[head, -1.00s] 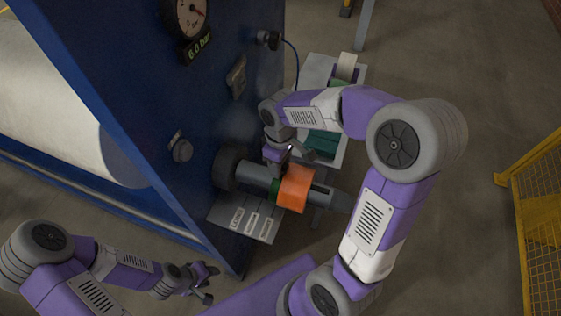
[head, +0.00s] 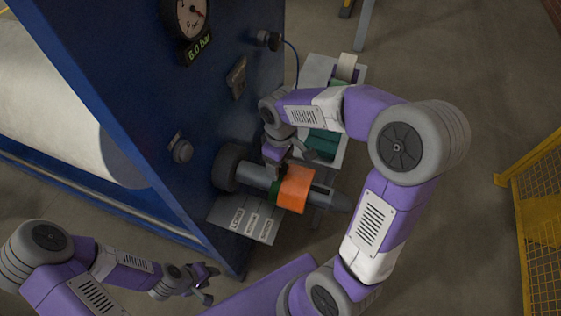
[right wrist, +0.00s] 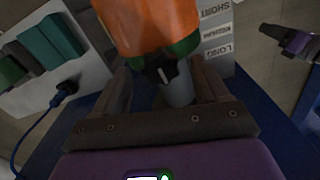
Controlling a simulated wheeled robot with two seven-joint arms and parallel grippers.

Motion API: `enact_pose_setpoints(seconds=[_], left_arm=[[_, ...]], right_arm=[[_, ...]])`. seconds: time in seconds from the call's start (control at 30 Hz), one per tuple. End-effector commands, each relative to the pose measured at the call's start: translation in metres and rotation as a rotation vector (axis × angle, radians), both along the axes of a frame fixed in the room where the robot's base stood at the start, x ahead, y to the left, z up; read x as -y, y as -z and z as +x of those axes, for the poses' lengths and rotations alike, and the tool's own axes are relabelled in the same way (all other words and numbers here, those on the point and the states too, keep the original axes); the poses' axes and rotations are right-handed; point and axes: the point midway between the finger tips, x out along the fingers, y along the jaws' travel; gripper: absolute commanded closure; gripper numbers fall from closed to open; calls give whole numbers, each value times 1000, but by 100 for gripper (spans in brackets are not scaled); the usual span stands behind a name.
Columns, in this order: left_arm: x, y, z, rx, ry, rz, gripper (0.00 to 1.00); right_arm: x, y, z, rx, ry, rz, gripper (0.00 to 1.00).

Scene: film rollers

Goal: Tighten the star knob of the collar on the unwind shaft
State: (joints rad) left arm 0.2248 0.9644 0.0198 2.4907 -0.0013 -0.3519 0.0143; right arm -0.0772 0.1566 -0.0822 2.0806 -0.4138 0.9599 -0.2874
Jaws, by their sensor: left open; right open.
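The grey unwind shaft (head: 255,174) sticks out from the blue machine panel, with a broad orange sleeve (head: 294,189) on it. A green collar (head: 275,191) sits against the sleeve's panel side; it also shows in the right wrist view (right wrist: 178,49). The black star knob (right wrist: 160,72) with a pale mark stands on the collar. My right gripper (right wrist: 161,76) is open, its two fingers apart on either side of the knob; contact cannot be told. In the head view the right gripper (head: 280,162) is above the collar. My left gripper (head: 208,283) is open and empty, lower left.
A plate with labels LONG, MEDIUM and SHORT (head: 262,232) lies below the shaft. A grey table (head: 318,68) with green blocks (head: 322,143) stands behind. A pressure gauge (head: 190,17) and knobs are on the panel. A yellow fence (head: 538,215) stands right; floor between is clear.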

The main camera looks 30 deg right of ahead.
Motion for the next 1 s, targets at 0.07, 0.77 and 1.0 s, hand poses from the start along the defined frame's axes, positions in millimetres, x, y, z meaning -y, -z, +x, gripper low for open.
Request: enact_pose_setpoints(seconds=[0.07, 0.77, 1.0], left_arm=[[0, -2, 0, 0, 0, 0, 57], [0, -7, 0, 0, 0, 0, 57], [0, -7, 0, 0, 0, 0, 57]], right_arm=[[0, -14, 1, 7, 0, 0, 27], [0, -68, 1, 3, 0, 1, 27], [0, -67, 1, 2, 0, 1, 27]])
